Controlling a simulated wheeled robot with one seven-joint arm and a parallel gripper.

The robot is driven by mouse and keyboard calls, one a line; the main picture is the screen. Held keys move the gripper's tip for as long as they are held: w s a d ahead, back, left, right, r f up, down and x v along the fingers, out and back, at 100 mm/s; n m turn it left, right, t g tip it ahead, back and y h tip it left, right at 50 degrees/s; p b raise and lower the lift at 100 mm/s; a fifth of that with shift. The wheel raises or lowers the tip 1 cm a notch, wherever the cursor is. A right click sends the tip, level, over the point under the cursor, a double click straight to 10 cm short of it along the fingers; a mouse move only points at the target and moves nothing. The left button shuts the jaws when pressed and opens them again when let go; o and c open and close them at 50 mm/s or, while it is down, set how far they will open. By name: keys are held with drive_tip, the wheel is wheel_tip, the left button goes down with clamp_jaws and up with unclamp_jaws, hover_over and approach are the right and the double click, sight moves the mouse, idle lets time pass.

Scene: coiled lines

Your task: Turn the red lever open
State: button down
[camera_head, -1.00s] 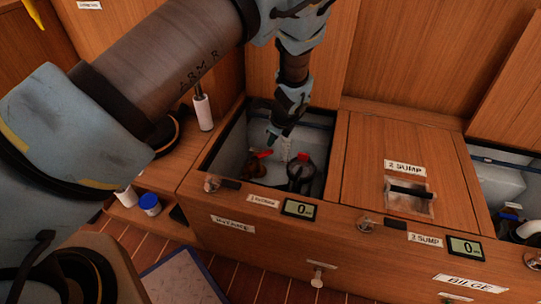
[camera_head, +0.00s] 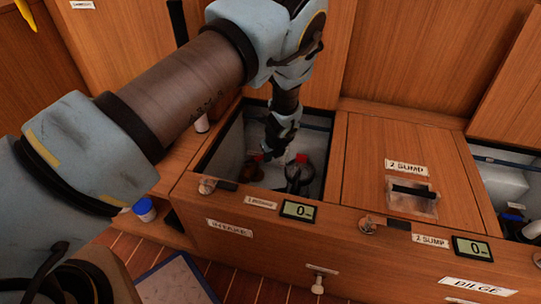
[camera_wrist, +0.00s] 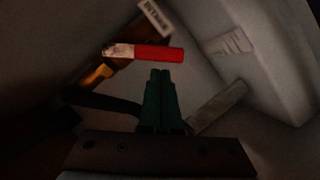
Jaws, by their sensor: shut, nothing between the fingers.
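The red lever (camera_wrist: 158,54) lies across the wrist view, just beyond my fingertips, with a worn pale section at its left end. It joins an orange-brown valve body (camera_wrist: 98,74) partly in shadow. My gripper (camera_wrist: 160,75) is shut and empty, its green fingers pointing at the lever's underside in the picture; I cannot tell whether they touch it. In the head view my gripper (camera_head: 268,153) reaches down into the open left bay, above the brown valve (camera_head: 249,171).
A dark round fitting with a red top (camera_head: 301,158) stands close to the right of my gripper. The bay's wooden front edge (camera_head: 235,193) and pale walls surround it closely. A closed sump hatch (camera_head: 390,165) lies to the right. An INTAKE label (camera_wrist: 155,18) sits beyond the lever.

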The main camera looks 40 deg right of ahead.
drive_tip(key=shift+w+f, duration=0.1)
drive_tip(key=shift+f, duration=0.2)
drive_tip(key=shift+w+d+n+y, duration=0.3)
drive_tip(key=shift+w+n, duration=0.15)
drive_tip(key=shift+n, duration=0.35)
drive_tip(key=w+n, duration=0.1)
drive_tip(key=n, duration=0.1)
drive_tip(key=w+d+n+y+b, duration=0.1)
drive_tip(key=shift+w+n+y, duration=0.2)
drive_tip(key=shift+n+y, duration=0.1)
drive_tip(key=shift+n, duration=0.1)
drive_tip(key=shift+w+n+g+y+b, duration=0.2)
drive_tip(key=shift+w+n+y+b, duration=0.15)
drive_tip(key=shift+w+n, duration=0.45)
drive_tip(key=shift+w+n+g+y+b, duration=0.25)
drive_tip(key=shift+w+n+b, duration=0.15)
drive_tip(key=shift+n, duration=0.7)
drive_tip(key=shift+r, duration=0.1)
